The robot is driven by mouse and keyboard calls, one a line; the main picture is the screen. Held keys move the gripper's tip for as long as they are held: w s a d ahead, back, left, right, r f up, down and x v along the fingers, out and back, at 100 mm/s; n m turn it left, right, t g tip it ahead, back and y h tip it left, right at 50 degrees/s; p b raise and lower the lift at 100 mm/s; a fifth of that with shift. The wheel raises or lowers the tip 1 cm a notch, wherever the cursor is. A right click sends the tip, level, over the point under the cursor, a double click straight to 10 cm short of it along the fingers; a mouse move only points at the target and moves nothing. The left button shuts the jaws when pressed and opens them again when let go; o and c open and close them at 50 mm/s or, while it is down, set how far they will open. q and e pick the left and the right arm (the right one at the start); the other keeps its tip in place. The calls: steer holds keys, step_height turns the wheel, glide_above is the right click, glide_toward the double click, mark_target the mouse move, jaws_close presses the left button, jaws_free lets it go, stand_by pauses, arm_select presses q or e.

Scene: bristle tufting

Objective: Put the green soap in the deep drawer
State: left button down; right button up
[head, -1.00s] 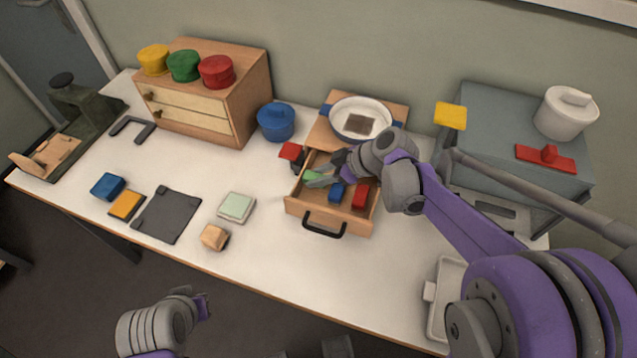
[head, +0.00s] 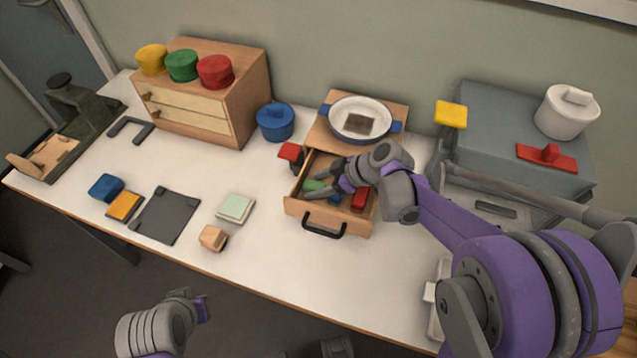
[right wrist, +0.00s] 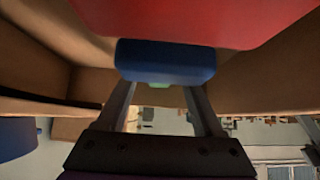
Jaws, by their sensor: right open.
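The green soap (head: 314,186) lies inside the open wooden drawer (head: 300,208), at its left side. My right gripper (head: 318,179) is open over the drawer, with its fingers spread on either side of the soap. I cannot tell whether they touch it. In the right wrist view, a small green patch (right wrist: 158,85) shows between the fingers, mostly hidden behind a blue block (right wrist: 165,60). My left gripper (head: 203,309) is low at the front, off the table; its jaws are not clear.
A red block (head: 360,197) and the partly hidden blue block share the drawer. A white pan (head: 360,119) sits on the wooden box above. A small red-topped object (head: 291,153) stands left of the drawer. A pale green block (head: 236,208) and wooden block (head: 213,238) lie on the table.

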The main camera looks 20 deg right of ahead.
steer(key=shift+d+r, duration=0.15)
steer(key=shift+r, duration=0.1)
steer(key=p+v, duration=0.1)
steer(key=v, duration=1)
steer(key=shift+s+d+r, duration=0.2)
steer(key=shift+s, duration=0.05)
stand_by(1.5)
